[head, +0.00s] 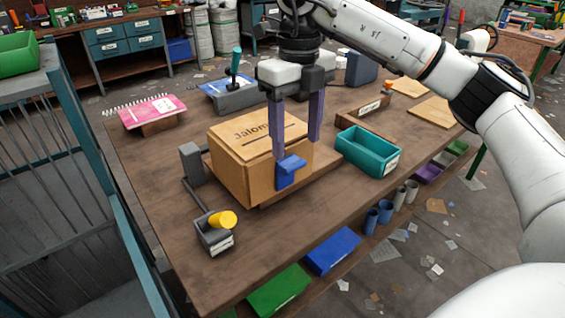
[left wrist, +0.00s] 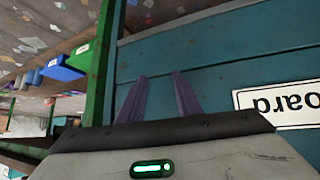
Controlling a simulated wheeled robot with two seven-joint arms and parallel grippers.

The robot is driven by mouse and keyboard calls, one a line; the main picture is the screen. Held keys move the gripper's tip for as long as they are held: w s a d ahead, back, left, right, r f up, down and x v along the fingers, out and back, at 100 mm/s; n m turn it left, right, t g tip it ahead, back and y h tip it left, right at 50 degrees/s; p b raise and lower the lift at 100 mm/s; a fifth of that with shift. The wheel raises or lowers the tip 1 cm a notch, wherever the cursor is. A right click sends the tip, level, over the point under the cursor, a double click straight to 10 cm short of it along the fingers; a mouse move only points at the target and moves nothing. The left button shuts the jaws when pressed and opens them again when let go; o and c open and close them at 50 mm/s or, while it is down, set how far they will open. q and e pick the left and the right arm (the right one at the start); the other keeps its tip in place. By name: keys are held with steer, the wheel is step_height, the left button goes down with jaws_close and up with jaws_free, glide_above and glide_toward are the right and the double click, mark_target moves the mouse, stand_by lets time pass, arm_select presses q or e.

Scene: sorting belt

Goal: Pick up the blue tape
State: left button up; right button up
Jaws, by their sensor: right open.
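A small blue piece, which looks like the blue tape (head: 290,173), is at the front right face of a cardboard box (head: 232,168) on the wooden table in the head view. My right gripper (head: 297,149) points down over the box. Its two purple fingers are apart, and one fingertip overlaps the top of the blue piece in the picture. I cannot tell whether they touch. My left gripper (left wrist: 159,76) shows only in the left wrist view, its fingers apart with nothing between them, before a teal panel (left wrist: 215,60).
A teal bin (head: 368,152) stands right of the box. A grey holder with a yellow knob (head: 222,219) is at the front left, a pink notebook (head: 152,112) at the back left. Blue and green bins (head: 332,251) sit below the table's front edge. The front tabletop is mostly clear.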

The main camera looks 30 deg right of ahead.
mark_target(292, 162)
steer(key=shift+s+f, duration=0.15)
steer(key=shift+f, duration=0.8)
steer(key=shift+w+a+f, duration=0.1)
steer(key=shift+a+f, duration=0.05)
steer(key=shift+f, duration=0.75)
steer(key=shift+w+a+f, duration=0.1)
steer(key=shift+a+f, duration=0.05)
steer(key=shift+f, duration=0.75)
steer(key=shift+a+f, duration=0.15)
steer(key=shift+f, duration=0.75)
steer(key=c, duration=1.3)
